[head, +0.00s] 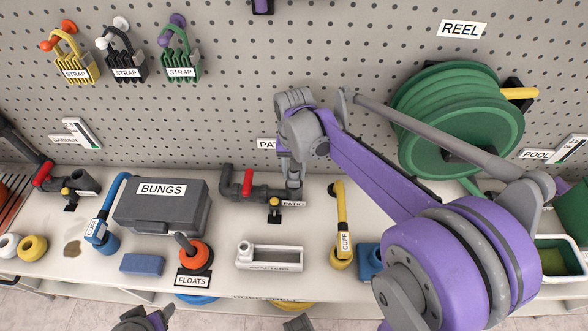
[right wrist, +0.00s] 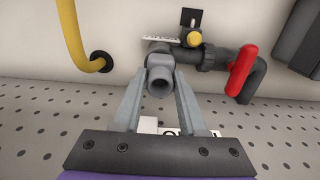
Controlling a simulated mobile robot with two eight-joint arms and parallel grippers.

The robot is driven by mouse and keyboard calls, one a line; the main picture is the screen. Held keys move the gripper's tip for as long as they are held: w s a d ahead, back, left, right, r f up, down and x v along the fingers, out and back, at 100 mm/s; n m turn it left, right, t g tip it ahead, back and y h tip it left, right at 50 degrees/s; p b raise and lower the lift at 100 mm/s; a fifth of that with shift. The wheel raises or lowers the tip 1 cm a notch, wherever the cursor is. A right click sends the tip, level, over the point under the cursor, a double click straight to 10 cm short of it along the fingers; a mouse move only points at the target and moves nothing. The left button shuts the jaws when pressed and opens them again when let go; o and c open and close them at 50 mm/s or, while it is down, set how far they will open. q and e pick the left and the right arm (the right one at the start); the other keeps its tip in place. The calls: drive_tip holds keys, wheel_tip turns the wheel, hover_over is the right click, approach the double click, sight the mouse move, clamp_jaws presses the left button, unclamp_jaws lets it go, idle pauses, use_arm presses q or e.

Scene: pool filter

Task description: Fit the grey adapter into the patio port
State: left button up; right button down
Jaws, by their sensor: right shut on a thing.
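The grey adapter (right wrist: 159,82) is a short tube between the fingertips of my right gripper (right wrist: 160,92), its open end facing the right wrist camera. In the head view my right gripper (head: 291,170) points down at the patio port from above. The patio port is the open end of a dark grey pipe (right wrist: 188,56) with a red valve handle (right wrist: 242,68) and a yellow knob (right wrist: 194,40). The adapter is in line with this end and close against it; I cannot tell whether it is seated.
A yellow cuff hose (head: 341,225) stands right of the port. A black BUNGS case (head: 160,207) and an orange float (head: 195,257) are to the left. A white tray (head: 270,266) lies in front. The pegboard (head: 230,110) rises close behind.

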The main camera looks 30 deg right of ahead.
drive_tip(key=shift+f, duration=0.25)
drive_tip(key=shift+c, duration=1.9)
unclamp_jaws()
wheel_tip(320, 180, up, 5)
drive_tip(key=p, duration=0.3)
drive_tip(key=shift+r, duration=0.1)
